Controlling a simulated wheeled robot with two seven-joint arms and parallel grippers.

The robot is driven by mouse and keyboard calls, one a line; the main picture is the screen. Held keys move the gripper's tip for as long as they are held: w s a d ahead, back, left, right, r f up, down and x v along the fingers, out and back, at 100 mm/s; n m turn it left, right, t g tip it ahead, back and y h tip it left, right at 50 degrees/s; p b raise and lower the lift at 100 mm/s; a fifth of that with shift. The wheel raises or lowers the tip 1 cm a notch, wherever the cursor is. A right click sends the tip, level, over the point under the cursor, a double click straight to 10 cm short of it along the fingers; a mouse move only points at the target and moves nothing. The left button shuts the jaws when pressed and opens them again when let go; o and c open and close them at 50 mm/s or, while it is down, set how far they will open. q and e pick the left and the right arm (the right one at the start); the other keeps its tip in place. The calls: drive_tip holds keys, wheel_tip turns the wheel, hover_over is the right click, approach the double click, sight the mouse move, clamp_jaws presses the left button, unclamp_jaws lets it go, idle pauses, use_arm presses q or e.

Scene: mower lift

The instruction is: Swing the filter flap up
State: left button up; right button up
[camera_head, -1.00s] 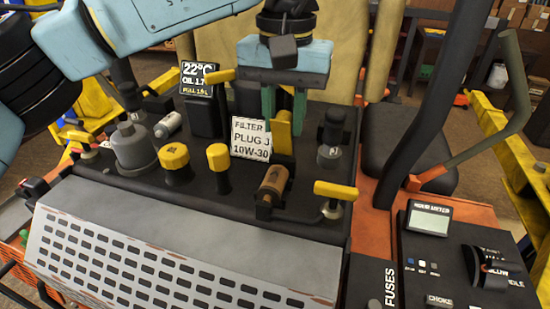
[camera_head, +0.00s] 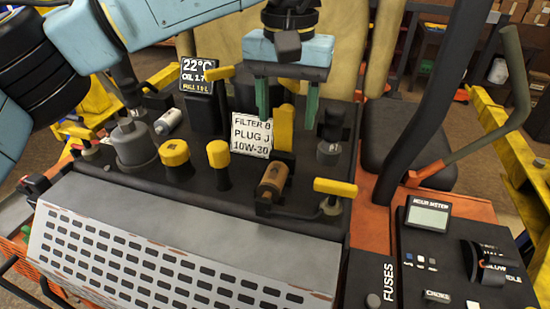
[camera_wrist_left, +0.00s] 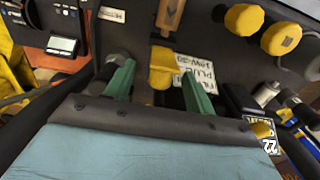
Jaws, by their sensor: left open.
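The yellow filter flap (camera_head: 284,128) stands roughly upright behind the brown cylindrical filter (camera_head: 273,182), just right of the white FILTER sign. It also shows in the left wrist view (camera_wrist_left: 161,66), below the brown filter (camera_wrist_left: 171,14). My left gripper (camera_head: 287,119) reaches down over the flap from behind. Its two green fingers are spread wide, one on each side of the flap, with visible gaps. The left wrist view shows the open fingers (camera_wrist_left: 156,73) apart from the flap too. My right gripper is not in view.
A white sign (camera_head: 251,136) stands close left of the flap. Yellow-capped knobs (camera_head: 174,153), a yellow-handled lever (camera_head: 335,188) and a black post (camera_head: 329,135) crowd the dark deck. A small display (camera_head: 198,75) stands behind left. The perforated grey panel (camera_head: 165,262) lies in front.

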sight(287, 105)
use_arm(q)
drive_tip(key=shift+r, duration=3.55)
drive_tip(key=shift+r, duration=1.5)
drive_tip(key=shift+a, duration=0.1)
drive_tip(key=shift+a, duration=0.35)
drive_tip(key=s+a, duration=0.2)
drive_tip(key=a, duration=0.5)
drive_tip(key=s+a, duration=0.3)
drive_tip(key=a, duration=0.5)
drive_tip(key=shift+a+b, duration=0.25)
drive_tip(key=shift+b, duration=0.2)
